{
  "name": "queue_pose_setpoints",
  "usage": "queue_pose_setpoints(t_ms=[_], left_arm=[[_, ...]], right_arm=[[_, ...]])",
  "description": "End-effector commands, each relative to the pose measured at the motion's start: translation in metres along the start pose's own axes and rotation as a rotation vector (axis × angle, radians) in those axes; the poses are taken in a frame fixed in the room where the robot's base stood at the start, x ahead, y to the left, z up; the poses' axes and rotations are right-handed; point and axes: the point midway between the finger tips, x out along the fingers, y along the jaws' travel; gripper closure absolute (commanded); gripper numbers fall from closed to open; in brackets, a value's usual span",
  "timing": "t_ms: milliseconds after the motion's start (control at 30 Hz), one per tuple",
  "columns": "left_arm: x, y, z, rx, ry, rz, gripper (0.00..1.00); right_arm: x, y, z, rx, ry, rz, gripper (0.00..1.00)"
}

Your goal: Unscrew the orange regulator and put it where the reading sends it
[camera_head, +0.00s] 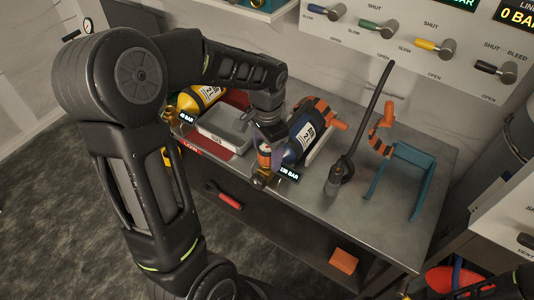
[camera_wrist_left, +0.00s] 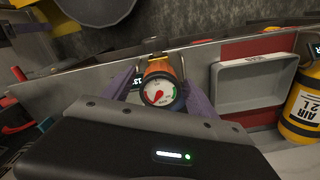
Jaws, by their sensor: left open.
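The orange regulator (camera_head: 264,158) sits at the valve end of the dark blue cylinder (camera_head: 307,133), by the bench's front edge. In the left wrist view the regulator (camera_wrist_left: 160,68) shows its round white gauge (camera_wrist_left: 160,92), with red and green marks; the needle's reading is too small to tell. My left gripper (camera_head: 266,142) is open around the regulator, its purple fingers on either side of it; contact cannot be told. A small display (camera_head: 289,173) beside the blue cylinder shows a BAR figure, perhaps 130. My right gripper is not in view.
A grey tray (camera_head: 226,127) lies on a red area left of the regulator. A yellow cylinder (camera_head: 199,98) lies beyond it. A hose on a stand (camera_head: 340,172) and a teal frame (camera_head: 408,160) stand to the right. The bench's front right is bare.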

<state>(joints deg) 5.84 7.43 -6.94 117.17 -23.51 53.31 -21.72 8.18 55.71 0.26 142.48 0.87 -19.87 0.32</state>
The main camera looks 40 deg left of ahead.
Motion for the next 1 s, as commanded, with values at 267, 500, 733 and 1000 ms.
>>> queue_pose_setpoints(t_ms=[267, 500, 733, 1000], left_arm=[[-0.002, 0.000, 0.000, 0.412, 0.000, 0.000, 0.33], [-0.002, 0.000, 0.001, 0.773, -0.001, 0.001, 0.33], [-0.003, 0.000, 0.001, 1.122, -0.001, 0.002, 0.33], [-0.001, 0.000, 0.000, 1.405, 0.000, 0.000, 0.33]], right_arm=[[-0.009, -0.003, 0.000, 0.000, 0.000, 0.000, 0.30], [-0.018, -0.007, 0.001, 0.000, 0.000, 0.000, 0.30], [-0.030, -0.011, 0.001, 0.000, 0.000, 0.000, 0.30], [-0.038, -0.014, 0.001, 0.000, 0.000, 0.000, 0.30]])
